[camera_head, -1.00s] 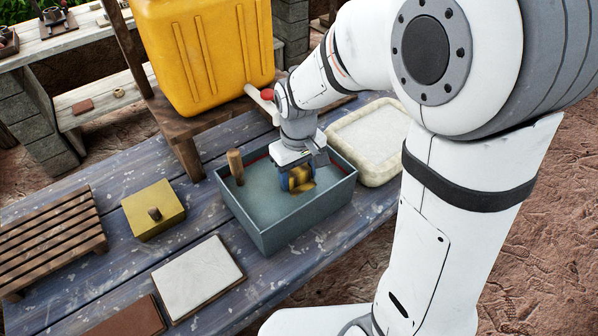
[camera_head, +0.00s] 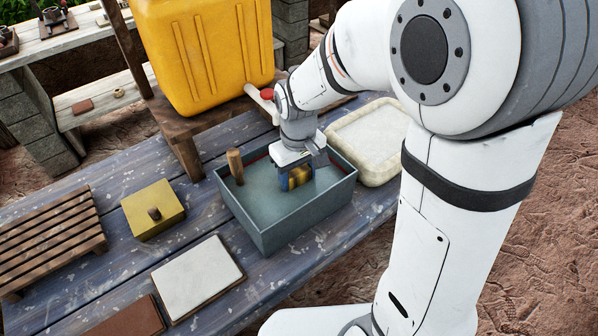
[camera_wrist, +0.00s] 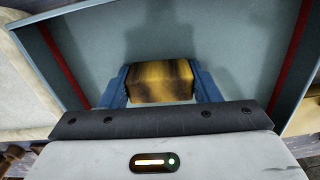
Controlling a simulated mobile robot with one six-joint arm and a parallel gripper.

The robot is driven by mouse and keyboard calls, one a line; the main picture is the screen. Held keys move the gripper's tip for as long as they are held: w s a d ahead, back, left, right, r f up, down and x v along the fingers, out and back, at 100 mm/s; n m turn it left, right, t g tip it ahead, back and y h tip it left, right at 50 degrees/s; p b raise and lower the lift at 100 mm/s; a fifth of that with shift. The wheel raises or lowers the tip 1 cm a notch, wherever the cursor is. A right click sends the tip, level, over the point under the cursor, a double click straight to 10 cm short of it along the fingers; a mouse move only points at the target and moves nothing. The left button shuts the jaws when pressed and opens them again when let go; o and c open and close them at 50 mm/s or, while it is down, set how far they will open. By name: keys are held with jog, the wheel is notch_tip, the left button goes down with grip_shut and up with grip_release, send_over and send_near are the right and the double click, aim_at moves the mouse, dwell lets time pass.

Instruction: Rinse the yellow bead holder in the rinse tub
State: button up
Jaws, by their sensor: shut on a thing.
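The yellow bead holder (camera_wrist: 160,82) is a yellow block with dark brown patches, seen close in the wrist view. My gripper (camera_head: 296,180) is shut on it, with one blue finger against each side. In the head view the yellow bead holder (camera_head: 300,177) is partly hidden by my gripper. Both are inside the walls of the rinse tub (camera_head: 270,238), a grey-blue open box, towards its right side. The tub shows a smooth grey-blue inside with a red line along its walls. I cannot tell how deep the holder sits.
A wooden handle (camera_head: 235,166) stands up in the tub's left corner. A cream-rimmed tray (camera_head: 393,170) lies right of the tub. A yellow box with a peg (camera_head: 150,224), a pale slab (camera_head: 197,280) and a slatted rack (camera_head: 48,240) lie left. A yellow jerrycan (camera_head: 205,55) stands behind.

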jog(key=shift+r, duration=0.1)
notch_tip(320, 180, up, 12)
jog(key=p, duration=0.9)
dwell(0.4)
dwell(1.2)
